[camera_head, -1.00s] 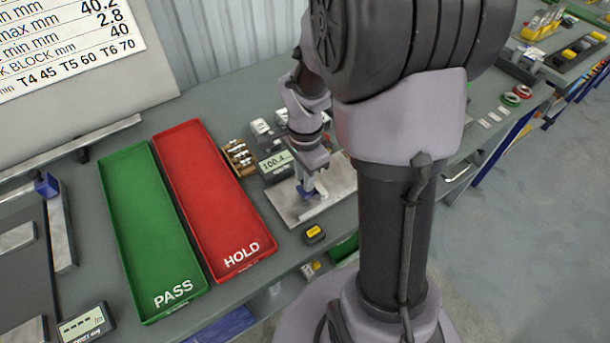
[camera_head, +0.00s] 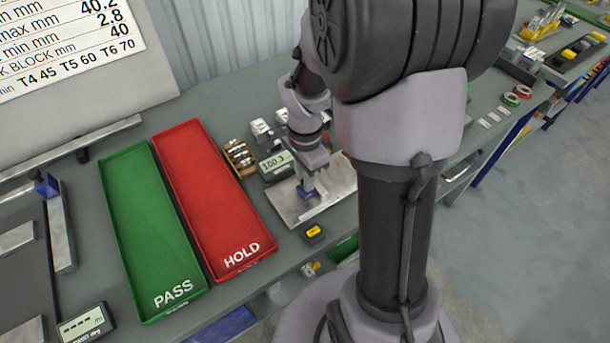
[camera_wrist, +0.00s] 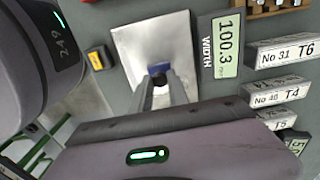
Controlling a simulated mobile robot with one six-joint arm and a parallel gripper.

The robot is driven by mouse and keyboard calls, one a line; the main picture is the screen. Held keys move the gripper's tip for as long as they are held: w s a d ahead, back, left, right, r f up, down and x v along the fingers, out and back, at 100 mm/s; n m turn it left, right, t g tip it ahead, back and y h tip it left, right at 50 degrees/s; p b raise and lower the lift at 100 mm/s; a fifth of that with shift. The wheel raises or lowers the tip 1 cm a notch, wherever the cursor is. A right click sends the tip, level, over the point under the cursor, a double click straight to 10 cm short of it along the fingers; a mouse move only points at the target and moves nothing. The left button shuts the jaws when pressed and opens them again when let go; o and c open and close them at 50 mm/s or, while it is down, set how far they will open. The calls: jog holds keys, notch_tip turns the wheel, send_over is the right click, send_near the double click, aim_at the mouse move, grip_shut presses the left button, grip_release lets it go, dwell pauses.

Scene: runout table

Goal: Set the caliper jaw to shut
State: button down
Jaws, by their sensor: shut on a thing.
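The caliper jaw is a small blue block (camera_head: 307,194) on a bare metal plate (camera_head: 340,180). It also shows in the wrist view (camera_wrist: 158,69), near the plate's lower part. My gripper (camera_head: 306,184) reaches down onto the blue jaw, and its fingers (camera_wrist: 160,80) are shut on it. The fingers hide part of the jaw. Beside the plate, a width display (camera_head: 277,163) reads 100.3; it also shows in the wrist view (camera_wrist: 226,45).
Left of the plate lie a red HOLD tray (camera_head: 205,200) and a green PASS tray (camera_head: 150,230), both empty. Labelled blocks (camera_wrist: 284,52) stand beyond the display. A small black-and-yellow item (camera_head: 314,233) lies by the table's front edge.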

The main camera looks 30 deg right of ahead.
jog(key=d, duration=0.3)
jog(key=d+p, duration=0.1)
jog(key=d, duration=0.6)
jog(key=shift+w+d+r, duration=0.1)
jog(key=shift+w, duration=0.15)
jog(key=c, duration=1.3)
grip_release()
jog(key=shift+d, duration=0.25)
jog(key=shift+o, duration=0.2)
jog(key=shift+a, duration=0.15)
notch_tip(320, 180, up, 17)
jog(key=p, duration=0.6)
jog(key=shift+r, duration=0.15)
